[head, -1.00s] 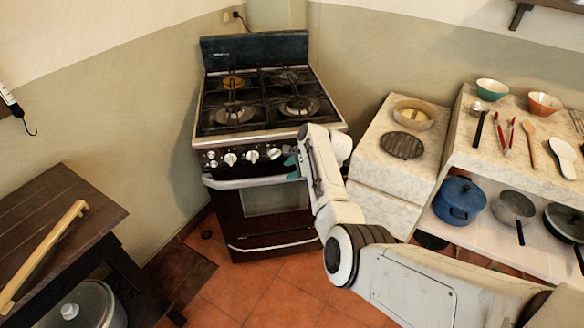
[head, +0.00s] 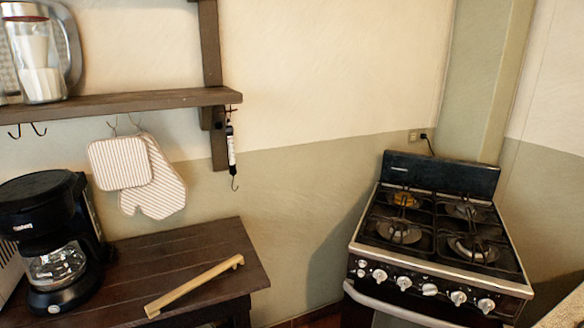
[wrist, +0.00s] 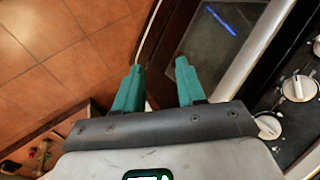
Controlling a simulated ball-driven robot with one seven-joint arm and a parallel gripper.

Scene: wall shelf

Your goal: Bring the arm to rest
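My gripper (wrist: 158,82) shows in the wrist view with two teal fingers set apart and nothing between them. It is in front of the stove's oven door (wrist: 200,60), with the door handle and knobs at the right. I cannot tell whether it touches the stove. The arm and gripper are outside the head view.
The stove (head: 440,235) stands at the right in the head view. A dark wooden table (head: 225,245) at the left bears a coffee maker (head: 45,235) and a wooden stick (head: 195,285). Above it is a shelf (head: 130,103) with hanging mitts (head: 150,175) and a hanging scale (head: 231,150).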

